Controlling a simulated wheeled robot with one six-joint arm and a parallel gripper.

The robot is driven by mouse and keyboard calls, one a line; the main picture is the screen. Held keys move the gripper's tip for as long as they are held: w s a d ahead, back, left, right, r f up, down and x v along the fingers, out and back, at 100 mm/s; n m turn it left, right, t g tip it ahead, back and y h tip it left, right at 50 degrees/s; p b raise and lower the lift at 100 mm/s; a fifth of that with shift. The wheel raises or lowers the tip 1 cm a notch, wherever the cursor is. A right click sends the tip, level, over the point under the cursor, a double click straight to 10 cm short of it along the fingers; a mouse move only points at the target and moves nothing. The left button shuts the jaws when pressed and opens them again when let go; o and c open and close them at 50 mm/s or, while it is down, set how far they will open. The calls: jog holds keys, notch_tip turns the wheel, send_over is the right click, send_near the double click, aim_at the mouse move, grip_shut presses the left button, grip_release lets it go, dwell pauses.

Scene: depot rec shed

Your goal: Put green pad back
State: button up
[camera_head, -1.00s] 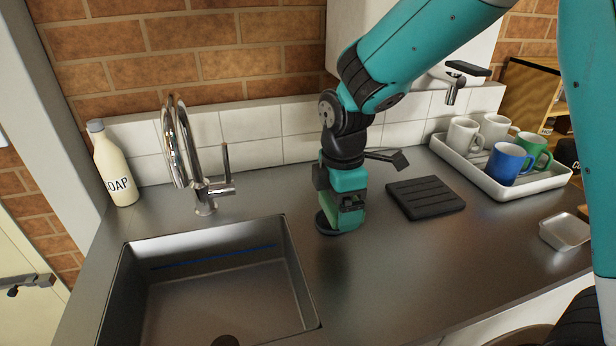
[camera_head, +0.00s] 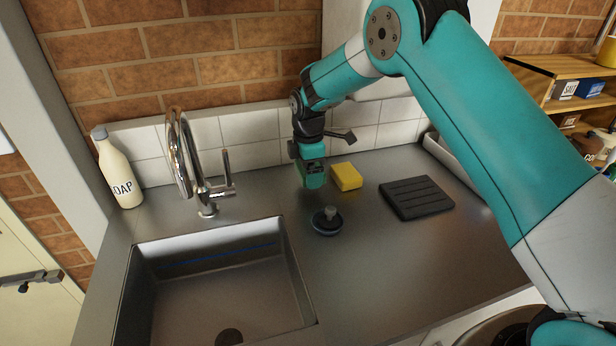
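My gripper (camera_head: 312,174) points down over the steel counter, left of the yellow sponge and behind the dark round plug. A small green block, the green pad (camera_head: 315,182), shows at its fingertips, and the gripper looks shut on it. The pad is small and close in colour to the teal gripper, so its outline is hard to make out. It appears to be above the counter; the exact gap cannot be told. No other green pad shows.
A yellow sponge (camera_head: 346,176) and black ribbed mat (camera_head: 416,197) lie to the right. The dark plug (camera_head: 326,224) lies beside the sink (camera_head: 215,290). A tall tap (camera_head: 205,190) and soap bottle (camera_head: 118,170) stand left.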

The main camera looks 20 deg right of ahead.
notch_tip(320, 180, down, 3)
jog(key=shift+r+p, duration=0.15)
jog(key=shift+p, duration=0.3)
jog(key=shift+w+f+p, duration=0.1)
jog(key=shift+f+p, duration=0.15)
jog(key=shift+p, duration=0.1)
jog(key=shift+f, duration=0.25)
jog(key=shift+f, duration=0.1)
